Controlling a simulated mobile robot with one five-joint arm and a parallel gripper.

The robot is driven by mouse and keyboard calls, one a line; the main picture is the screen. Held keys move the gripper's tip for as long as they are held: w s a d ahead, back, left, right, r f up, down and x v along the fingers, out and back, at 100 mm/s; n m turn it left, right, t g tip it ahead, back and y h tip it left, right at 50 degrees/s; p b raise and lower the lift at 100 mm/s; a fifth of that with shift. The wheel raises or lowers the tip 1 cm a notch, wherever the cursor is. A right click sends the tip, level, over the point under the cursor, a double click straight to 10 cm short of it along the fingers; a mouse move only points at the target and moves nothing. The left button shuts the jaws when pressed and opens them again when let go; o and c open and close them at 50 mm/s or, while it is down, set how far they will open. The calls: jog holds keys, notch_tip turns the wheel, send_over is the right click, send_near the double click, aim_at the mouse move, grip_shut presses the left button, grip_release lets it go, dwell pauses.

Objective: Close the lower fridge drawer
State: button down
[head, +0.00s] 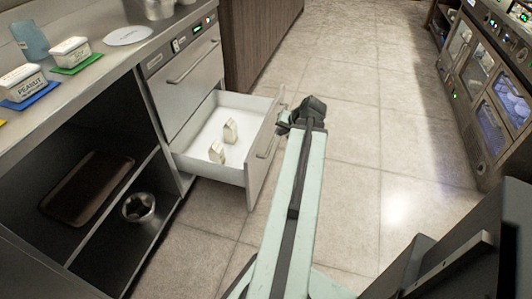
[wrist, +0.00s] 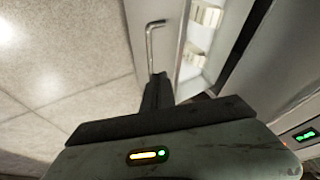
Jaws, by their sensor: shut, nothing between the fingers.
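The lower fridge drawer (head: 254,172) is pulled open from the steel counter unit, with two small pale cartons (head: 230,131) standing inside. Its front has a long bar handle (head: 269,135). My gripper (head: 282,122) is beside the outer face of the drawer front, near the handle's far end. In the wrist view the shut fingers (wrist: 158,78) point at the drawer front, close to the handle (wrist: 151,45), with nothing held. I cannot tell whether they touch it. Part of the cartons shows there beyond the front's edge.
The upper fridge drawer (head: 190,75) above is shut. Open shelves at left hold a brown tray (head: 88,188) and a metal container (head: 138,205). Labelled tubs (head: 24,83) stand on the counter. Tiled floor (head: 385,150) is clear to the right, up to glass-fronted cabinets (head: 485,75).

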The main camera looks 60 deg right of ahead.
jog(key=s, duration=0.1)
jog(key=b, duration=0.8)
send_near(262, 138)
notch_tip(262, 138, down, 4)
jog(key=w, duration=0.2)
jog(key=shift+w+d+f, duration=0.15)
jog(key=shift+w+d, duration=0.1)
jog(key=shift+d, duration=0.2)
jog(key=shift+a, duration=0.15)
jog(key=shift+w, duration=0.15)
